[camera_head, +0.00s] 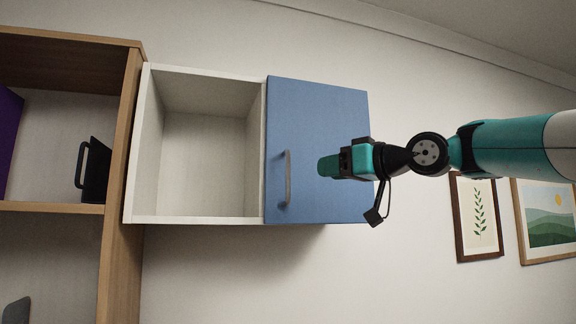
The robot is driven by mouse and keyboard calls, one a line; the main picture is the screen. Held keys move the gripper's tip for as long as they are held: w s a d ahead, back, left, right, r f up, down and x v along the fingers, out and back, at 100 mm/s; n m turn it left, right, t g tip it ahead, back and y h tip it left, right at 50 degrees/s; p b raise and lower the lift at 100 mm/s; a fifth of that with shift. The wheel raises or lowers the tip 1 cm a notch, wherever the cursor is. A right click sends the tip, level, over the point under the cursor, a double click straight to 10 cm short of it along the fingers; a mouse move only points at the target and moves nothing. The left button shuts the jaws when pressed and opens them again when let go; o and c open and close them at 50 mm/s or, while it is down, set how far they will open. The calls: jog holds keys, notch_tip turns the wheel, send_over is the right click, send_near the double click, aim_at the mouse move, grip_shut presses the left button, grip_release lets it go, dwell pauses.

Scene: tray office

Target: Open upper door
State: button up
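The upper cabinet is a white box on the wall with an open, empty compartment (203,150) on its left. A blue door (318,110) covers its right part and looks closed. A grey vertical bar handle (288,178) sits near the door's left edge. My gripper (328,166) is in front of the door, to the right of the handle, pointing left. It appears apart from the handle. The fingers are seen from the side, so their opening is hidden.
A wooden shelf unit (122,180) stands at the left, holding a black object with a handle (96,170) and a purple item (8,135). Framed pictures (477,217) (548,220) hang on the wall at right. The wall below the cabinet is clear.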

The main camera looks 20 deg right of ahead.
jog(key=p, duration=0.5)
send_over(288, 197)
jog(key=shift+s+d+r, duration=0.2)
jog(key=shift+d, duration=0.2)
jog(key=shift+w+a+f+p, duration=0.15)
jog(key=shift+w+a+p, duration=0.15)
jog(key=shift+w, duration=0.2)
grip_shut()
